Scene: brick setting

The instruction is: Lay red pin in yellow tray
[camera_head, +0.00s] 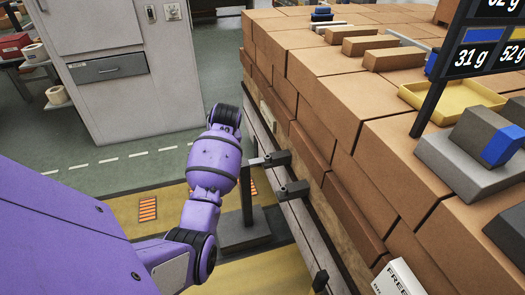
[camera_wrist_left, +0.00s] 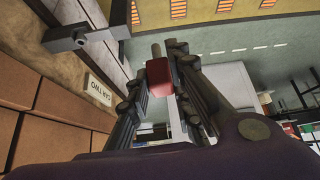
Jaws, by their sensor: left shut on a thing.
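The red pin (camera_wrist_left: 158,80) shows in the left wrist view as a red block with a grey shaft beyond it. My left gripper (camera_wrist_left: 157,64) is shut on it, with a dark finger on each side. In the head view my purple left arm reaches in from the left, beside the brick stack; its gripper and the pin cannot be made out there. The yellow tray (camera_head: 455,98) lies on top of the bricks at the right and looks empty in its visible part. My right gripper is in neither view.
The brick stack (camera_head: 330,75) fills the right side, with a dark signpost (camera_head: 440,85) in front of the tray. A grey block with a blue end (camera_head: 487,137) stands near the tray. Dark brackets (camera_head: 292,189) jut from the stack's side near my arm.

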